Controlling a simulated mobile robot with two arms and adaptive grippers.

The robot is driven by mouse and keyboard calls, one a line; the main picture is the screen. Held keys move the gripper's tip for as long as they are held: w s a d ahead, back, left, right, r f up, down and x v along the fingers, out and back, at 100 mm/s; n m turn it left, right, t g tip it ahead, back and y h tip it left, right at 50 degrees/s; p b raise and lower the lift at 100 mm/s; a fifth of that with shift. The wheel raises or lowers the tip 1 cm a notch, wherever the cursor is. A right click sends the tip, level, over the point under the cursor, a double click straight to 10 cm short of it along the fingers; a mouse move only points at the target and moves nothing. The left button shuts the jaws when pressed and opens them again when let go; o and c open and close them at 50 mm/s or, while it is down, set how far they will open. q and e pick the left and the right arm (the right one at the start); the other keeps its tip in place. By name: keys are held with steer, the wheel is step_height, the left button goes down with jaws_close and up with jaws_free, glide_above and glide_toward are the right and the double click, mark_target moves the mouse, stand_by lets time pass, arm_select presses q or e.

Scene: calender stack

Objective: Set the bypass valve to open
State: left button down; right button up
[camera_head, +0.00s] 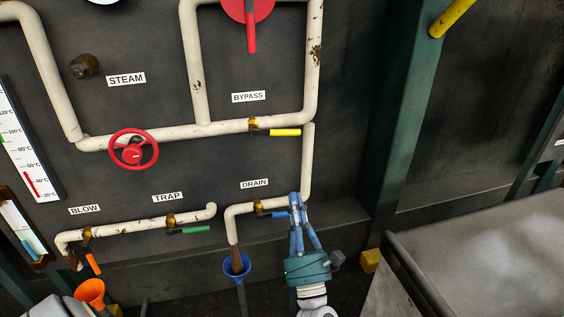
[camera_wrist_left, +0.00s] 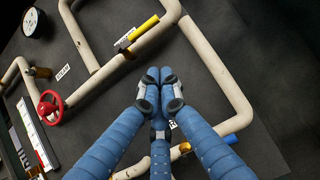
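The BYPASS label (camera_head: 249,97) is on the dark wall. Below it, a brass valve with a yellow lever (camera_head: 285,132) sits on the cream pipe; the lever points right, roughly along the pipe. The yellow lever (camera_wrist_left: 143,28) also shows near the top of the left wrist view. My left gripper (camera_head: 295,201), with blue fingers and a teal body, is in front of the wall below and right of the lever, by the DRAIN pipe. In the left wrist view its fingertips (camera_wrist_left: 157,78) are together with nothing visible between them, apart from the lever. My right gripper is out of view.
The DRAIN valve's blue lever (camera_head: 276,214) is close beside my left fingers. A red handwheel (camera_head: 133,150) is left on the same pipe. A large red lever (camera_head: 251,32) hangs above. A green pillar (camera_head: 398,130) and grey surface (camera_head: 480,250) stand right.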

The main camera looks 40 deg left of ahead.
mark_target(278, 133)
arm_select(q)
steer(key=d+r+p+x, duration=0.1)
steer(key=p+x, duration=0.5)
steer(key=x, duration=0.6)
steer(key=shift+r+p, duration=0.3)
steer(key=shift+r, duration=0.55)
steer(key=shift+s, duration=0.1)
steer(key=shift+d+r+n+g+y+b, duration=0.1)
steer(key=shift+r+n+g+y+b, duration=0.5)
steer(key=shift+r+n+b, duration=0.6)
